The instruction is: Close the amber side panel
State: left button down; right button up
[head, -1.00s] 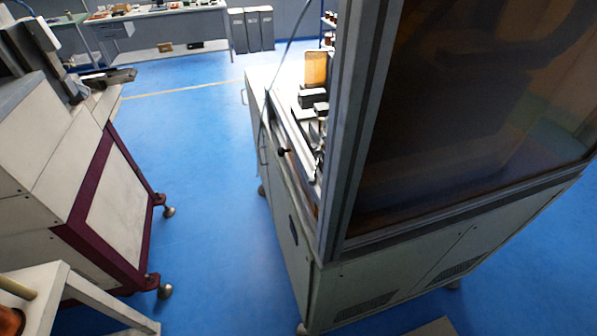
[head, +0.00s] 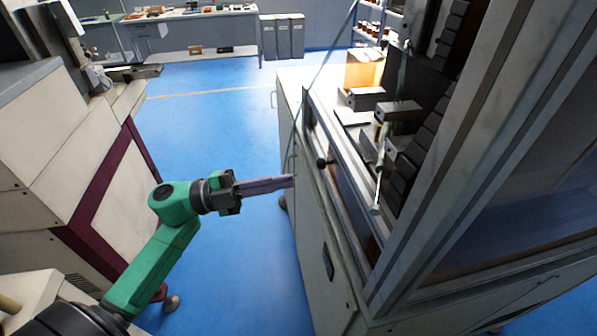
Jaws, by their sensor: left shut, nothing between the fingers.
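The amber side panel (head: 345,196) is a brownish tinted pane in a grey frame on the left flank of the coil winder's enclosure. It sits low, and the opening above it shows the machine's interior. A black round knob (head: 322,163) stands out from its frame. My left gripper (head: 290,181) reaches in from the left on a green arm. Its long fingers are shut and empty, pointing right, left of and a little below the knob. I cannot tell whether the fingertips touch the cabinet. My right gripper is out of view.
The enclosure's grey corner post (head: 470,140) and dark tinted front window (head: 530,210) fill the right. Dark blocks (head: 398,111) stand inside the opening. A cream and maroon machine (head: 60,160) stands at left. Blue floor (head: 215,120) lies open between them.

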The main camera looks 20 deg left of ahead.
aim_at(337, 165)
pick_arm(q)
jog(key=r+p+x, duration=0.1)
jog(key=p+x, duration=0.2)
jog(key=x, duration=0.6)
jog(key=w+a+f, duration=0.2)
jog(key=a, duration=0.1)
jog(key=shift+w+f+p, duration=0.15)
jog(key=shift+f+p, duration=0.2)
jog(key=shift+d, duration=0.1)
